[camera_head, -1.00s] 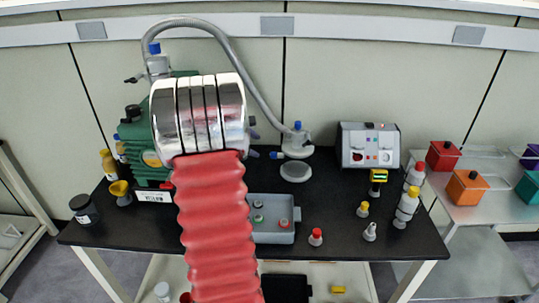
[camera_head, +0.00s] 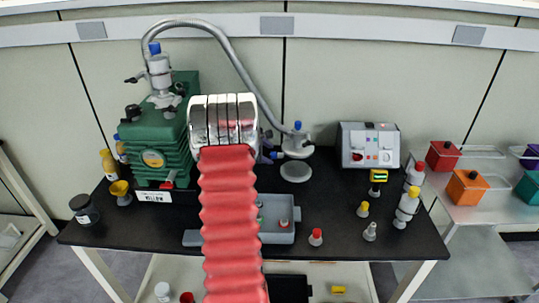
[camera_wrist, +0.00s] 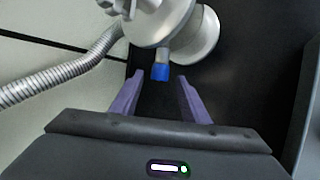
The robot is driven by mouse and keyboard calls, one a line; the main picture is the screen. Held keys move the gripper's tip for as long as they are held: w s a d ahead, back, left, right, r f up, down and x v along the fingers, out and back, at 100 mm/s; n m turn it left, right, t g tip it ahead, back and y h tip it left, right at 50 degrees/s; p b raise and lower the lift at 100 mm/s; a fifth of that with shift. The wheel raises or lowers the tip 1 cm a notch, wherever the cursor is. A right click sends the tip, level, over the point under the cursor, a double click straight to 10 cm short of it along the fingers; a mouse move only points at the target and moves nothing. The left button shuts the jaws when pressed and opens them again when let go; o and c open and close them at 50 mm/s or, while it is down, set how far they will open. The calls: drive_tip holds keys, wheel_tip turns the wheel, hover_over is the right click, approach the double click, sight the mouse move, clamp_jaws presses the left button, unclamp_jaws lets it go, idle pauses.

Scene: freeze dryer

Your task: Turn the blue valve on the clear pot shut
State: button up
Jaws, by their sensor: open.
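The pot (camera_head: 296,147) stands on the black table, grey and white, with a hose joined near its top. A blue valve (camera_head: 275,155) sticks out of its left side; in the wrist view this blue valve (camera_wrist: 160,72) shows as a blue tip below the pale pot body (camera_wrist: 205,35). A second blue cap (camera_head: 297,125) tops the pot. My gripper (camera_wrist: 160,78) is open, its purple fingers on either side of the blue tip, apart from it. In the head view my gripper (camera_head: 267,143) is just left of the pot, partly hidden by my arm.
A green pump (camera_head: 155,148) stands at the left, its hose (camera_head: 235,58) arching to the pot. A grey tray (camera_head: 278,232) lies in front, partly behind my arm. A control box (camera_head: 368,147) and several small bottles stand to the right.

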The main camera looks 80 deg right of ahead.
drive_tip(key=shift+s+d+f, duration=0.15)
drive_tip(key=shift+d+f, duration=0.3)
drive_tip(key=shift+f, duration=0.05)
drive_tip(key=shift+c, duration=0.3)
drive_tip(key=c, duration=1)
drive_tip(key=shift+d+r+y, duration=0.1)
drive_tip(key=shift+d+y, duration=0.05)
drive_tip(key=shift+y, duration=0.55)
drive_tip(key=shift+d+r+n+g+y, duration=0.15)
drive_tip(key=shift+n+y, duration=0.1)
drive_tip(key=shift+y, duration=0.55)
drive_tip(key=shift+d+f+n+g+y, duration=0.15)
drive_tip(key=shift+n+y, duration=0.1)
drive_tip(key=shift+y, duration=0.55)
drive_tip(key=shift+r+y, duration=0.1)
drive_tip(key=shift+y, duration=0.2)
drive_tip(key=o, duration=1.1)
drive_tip(key=shift+c, duration=0.2)
